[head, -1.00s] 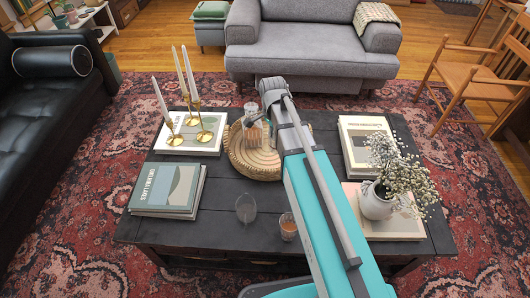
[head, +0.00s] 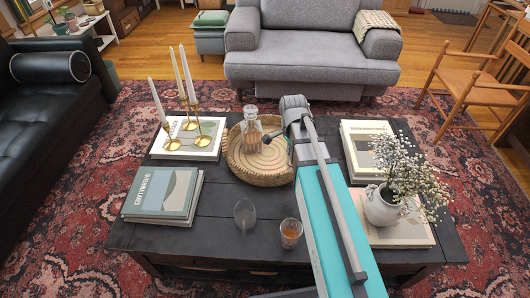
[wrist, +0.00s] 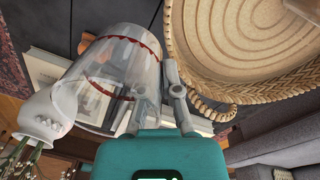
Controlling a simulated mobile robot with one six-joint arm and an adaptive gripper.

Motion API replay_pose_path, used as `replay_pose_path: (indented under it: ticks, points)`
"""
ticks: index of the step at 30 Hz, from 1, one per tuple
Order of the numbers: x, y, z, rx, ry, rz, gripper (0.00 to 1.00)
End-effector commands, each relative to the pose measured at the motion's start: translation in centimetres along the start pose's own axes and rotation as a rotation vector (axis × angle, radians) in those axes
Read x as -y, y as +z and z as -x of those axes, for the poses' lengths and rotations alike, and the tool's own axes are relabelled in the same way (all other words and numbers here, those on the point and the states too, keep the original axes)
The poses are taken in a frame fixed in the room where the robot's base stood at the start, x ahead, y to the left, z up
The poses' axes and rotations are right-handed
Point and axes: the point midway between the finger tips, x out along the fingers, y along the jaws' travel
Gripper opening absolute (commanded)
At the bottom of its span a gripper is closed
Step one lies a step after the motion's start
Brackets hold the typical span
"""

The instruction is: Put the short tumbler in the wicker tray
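The short tumbler (wrist: 110,75), a clear glass with a red line round it, fills the left of the wrist view. My gripper (wrist: 160,88) has its fingers at the tumbler's side wall and looks shut on it. The wicker tray (wrist: 290,88) is right beside it in the wrist view, apart from the glass. In the head view the round wicker tray (head: 240,172) is on the table's far middle. A stoppered decanter (head: 251,128) stands in it. In that view my arm hides the tumbler, and the fingertips are not clear.
A clear glass (head: 245,215) and a glass of amber drink (head: 290,233) stand at the table's near side. Brass candlesticks (head: 190,125) are left of the tray, books (head: 162,192) nearer left. A white vase (head: 381,206) of flowers stands on the right.

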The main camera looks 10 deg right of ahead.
Motion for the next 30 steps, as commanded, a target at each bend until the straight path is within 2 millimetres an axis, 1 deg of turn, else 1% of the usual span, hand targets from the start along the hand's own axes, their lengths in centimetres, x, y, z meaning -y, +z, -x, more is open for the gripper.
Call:
replay_pose_path:
  ticks: [5, 8, 22, 23, 30]
  points:
    - [0.8, -0.2, -0.3, 0.000, 0.000, 0.000, 0.00]
    - [1.9, -0.4, -0.8, 0.000, 0.000, 0.000, 0.00]
    - [9.9, -1.8, -3.9, 0.000, 0.000, 0.000, 0.00]
    - [9.9, -1.8, -4.3, 0.000, 0.000, 0.000, 0.00]
    - [11.8, -2.1, -6.5, 0.000, 0.000, -0.001, 0.00]
